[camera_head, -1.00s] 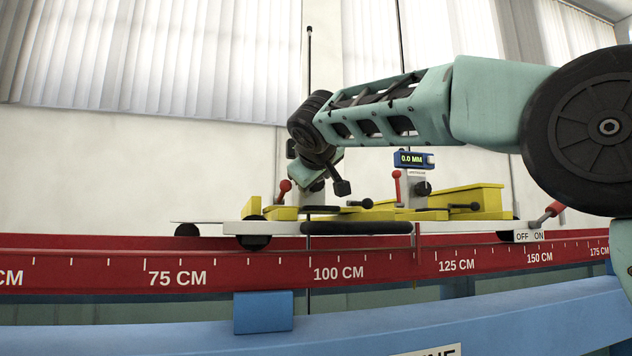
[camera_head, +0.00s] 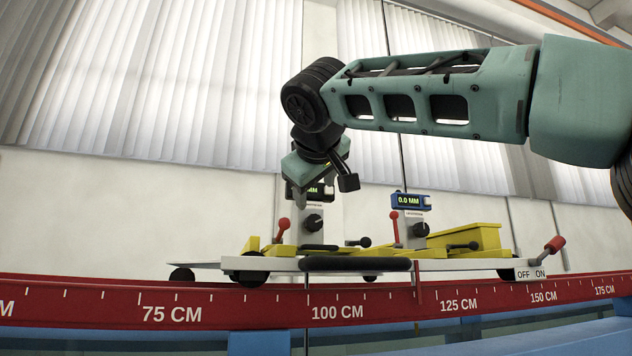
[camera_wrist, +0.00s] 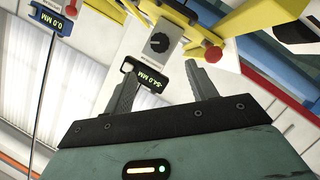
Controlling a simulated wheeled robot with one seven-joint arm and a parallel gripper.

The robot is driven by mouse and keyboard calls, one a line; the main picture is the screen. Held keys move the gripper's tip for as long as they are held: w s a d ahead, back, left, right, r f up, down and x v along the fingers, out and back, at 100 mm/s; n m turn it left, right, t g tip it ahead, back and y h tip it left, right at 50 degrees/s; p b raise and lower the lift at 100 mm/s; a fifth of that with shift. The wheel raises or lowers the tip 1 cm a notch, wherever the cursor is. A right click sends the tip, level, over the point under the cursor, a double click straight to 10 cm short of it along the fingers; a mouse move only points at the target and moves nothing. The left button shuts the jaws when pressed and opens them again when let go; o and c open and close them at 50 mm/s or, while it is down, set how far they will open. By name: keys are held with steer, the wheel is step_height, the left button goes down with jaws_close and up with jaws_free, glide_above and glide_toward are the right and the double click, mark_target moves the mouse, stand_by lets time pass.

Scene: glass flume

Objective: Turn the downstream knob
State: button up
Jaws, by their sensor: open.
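Two black knobs sit on pale upright plates on the carriage: a left knob (camera_head: 313,222) and a right knob (camera_head: 421,230). I cannot tell from labels which is downstream. Above the right knob a blue display (camera_head: 411,200) reads 0.0 MM. The display (camera_head: 318,190) above the left knob is partly hidden behind my gripper (camera_head: 300,203). In the wrist view the left knob (camera_wrist: 159,42) lies beyond my fingertips, and its display (camera_wrist: 152,76) shows upside down between the fingers, reading about 54.0. My gripper (camera_wrist: 166,80) is open and empty, apart from the knob.
Red-ball levers (camera_head: 283,224) and (camera_head: 395,215) stand beside the plates. Yellow blocks (camera_head: 465,238) and a black handle bar (camera_head: 357,265) are on the carriage. A red ruler rail (camera_head: 240,300) runs below. A red-handled OFF/ON switch (camera_head: 553,245) is at right.

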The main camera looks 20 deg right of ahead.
steer(key=shift+v, duration=2.3)
